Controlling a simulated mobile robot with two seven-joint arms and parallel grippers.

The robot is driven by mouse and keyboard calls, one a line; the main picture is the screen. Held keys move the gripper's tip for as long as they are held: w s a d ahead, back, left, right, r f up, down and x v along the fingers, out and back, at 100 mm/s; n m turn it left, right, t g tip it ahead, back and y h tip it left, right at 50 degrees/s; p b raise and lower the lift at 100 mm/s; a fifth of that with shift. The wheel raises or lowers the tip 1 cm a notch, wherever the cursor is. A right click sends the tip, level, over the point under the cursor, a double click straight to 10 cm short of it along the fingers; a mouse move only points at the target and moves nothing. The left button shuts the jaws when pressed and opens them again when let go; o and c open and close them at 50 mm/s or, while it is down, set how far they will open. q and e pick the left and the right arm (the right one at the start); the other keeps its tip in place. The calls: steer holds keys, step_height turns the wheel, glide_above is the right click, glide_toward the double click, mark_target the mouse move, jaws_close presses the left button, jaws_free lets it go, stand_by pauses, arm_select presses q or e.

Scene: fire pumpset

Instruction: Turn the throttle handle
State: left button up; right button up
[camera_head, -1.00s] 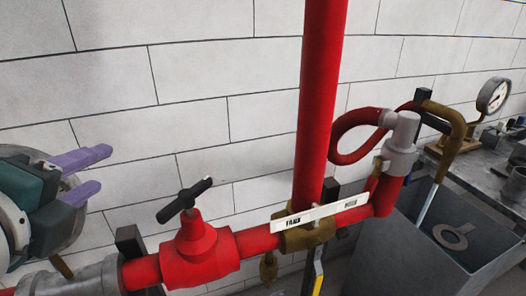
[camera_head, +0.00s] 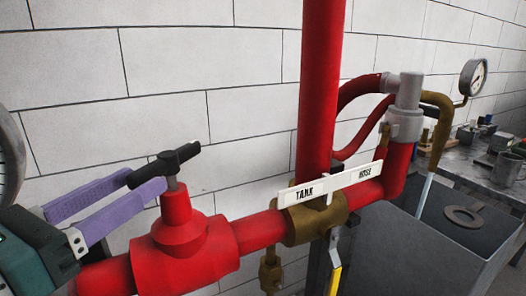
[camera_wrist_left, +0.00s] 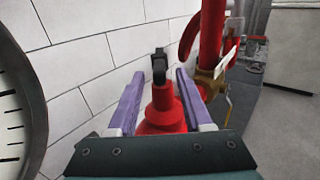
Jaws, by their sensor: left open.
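A black T-shaped handle (camera_head: 165,165) tops the stem of a red valve (camera_head: 185,245) in the head view. My left gripper (camera_head: 146,182) comes in from the left with its two purple fingers open and apart. Its fingertips are close to the handle and stem. In the left wrist view the handle (camera_wrist_left: 159,66) stands between the tips of the open fingers (camera_wrist_left: 159,73), with space showing on both sides. I cannot tell whether either finger touches it. My right gripper does not show.
A red vertical pipe (camera_head: 322,90) rises right of the valve. A white TANK/HOSE label plate (camera_head: 330,185) and a yellow lever (camera_head: 335,278) sit near its foot. A grey tank (camera_head: 440,240) stands right, with a gauge (camera_head: 473,77) behind. A white block wall backs everything.

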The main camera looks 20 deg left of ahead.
mark_target(198, 147)
arm_select(q)
steer(key=w+p, duration=0.1)
steer(key=w, duration=0.7)
steer(key=shift+d, duration=0.15)
jaws_close()
stand_by(0.4)
